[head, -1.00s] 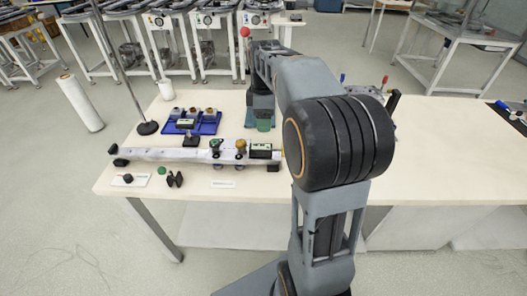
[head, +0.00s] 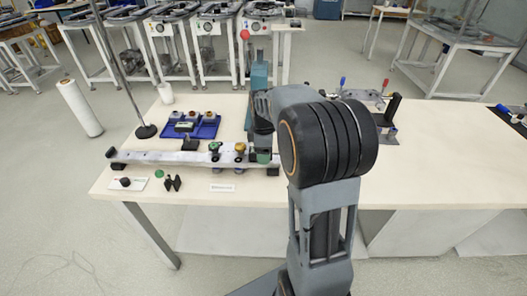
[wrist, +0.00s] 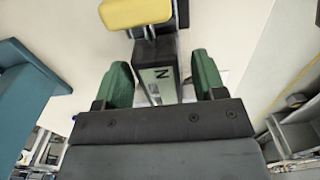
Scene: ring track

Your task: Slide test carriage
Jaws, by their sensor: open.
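A long pale rail (head: 160,157) lies across the left part of the table. A green knob (head: 214,147) and a yellow knob (head: 240,148) stand on its right half. My gripper (head: 264,157) is over the rail's right end, just right of the yellow knob, and hides most of what is there. In the wrist view my open gripper (wrist: 163,80) has its two green fingers on either side of a dark block (wrist: 158,72) with a pale label marked N. Gaps show beside the block. A yellow part (wrist: 135,12) shows beyond it.
A blue tray (head: 207,131) with several small parts lies behind the rail. A rod stand (head: 146,131) rises at the back left. Small black and green pieces (head: 173,183) lie in front. A fixture with coloured handles (head: 355,92) stands right of my arm. The right tabletop is mostly clear.

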